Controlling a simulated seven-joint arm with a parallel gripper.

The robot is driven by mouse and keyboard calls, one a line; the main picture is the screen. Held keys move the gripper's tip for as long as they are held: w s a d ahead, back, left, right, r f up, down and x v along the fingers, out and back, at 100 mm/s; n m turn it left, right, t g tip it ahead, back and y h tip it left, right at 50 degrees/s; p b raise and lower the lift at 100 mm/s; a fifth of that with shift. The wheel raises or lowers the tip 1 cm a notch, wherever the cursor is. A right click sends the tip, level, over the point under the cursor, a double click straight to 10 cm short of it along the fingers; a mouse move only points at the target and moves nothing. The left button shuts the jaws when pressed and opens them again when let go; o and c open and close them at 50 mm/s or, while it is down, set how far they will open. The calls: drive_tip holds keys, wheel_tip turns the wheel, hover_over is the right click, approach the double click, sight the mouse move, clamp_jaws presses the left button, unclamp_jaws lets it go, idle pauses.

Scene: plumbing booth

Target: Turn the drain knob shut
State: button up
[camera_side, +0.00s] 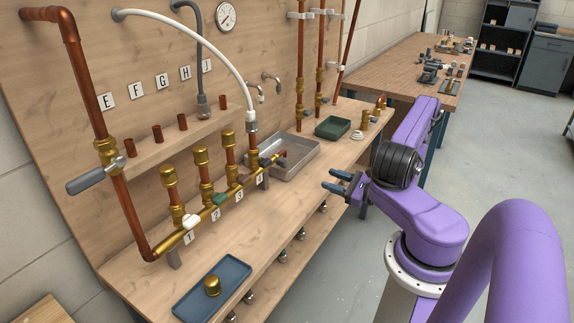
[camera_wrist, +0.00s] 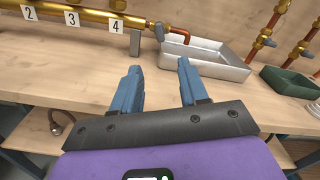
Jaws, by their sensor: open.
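The brass manifold pipe (camera_side: 215,213) runs along the bench, with labels 1 to 4 on its front. At its far end a short copper spout (camera_side: 283,157) bends down over the metal tray (camera_side: 298,160). A small dark knob (camera_wrist: 159,31), which looks like the drain knob, sits beside the copper spout (camera_wrist: 181,35) in the wrist view. I cannot tell its turn position. My gripper (camera_side: 329,181) is open and empty in front of the bench edge, apart from the knob. In the wrist view its blue fingers (camera_wrist: 158,68) point toward the knob and tray.
A white knob (camera_side: 192,220) and a green knob (camera_side: 220,198) stand on the manifold. A green tray (camera_side: 332,127) lies behind the metal tray. A blue tray (camera_side: 228,275) with a brass fitting (camera_side: 212,285) lies at the near end. The bench front between gripper and manifold is clear.

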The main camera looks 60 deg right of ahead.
sight(285, 163)
drive_tip(key=w, duration=1.7)
drive_tip(key=shift+w, duration=0.1)
clamp_jaws()
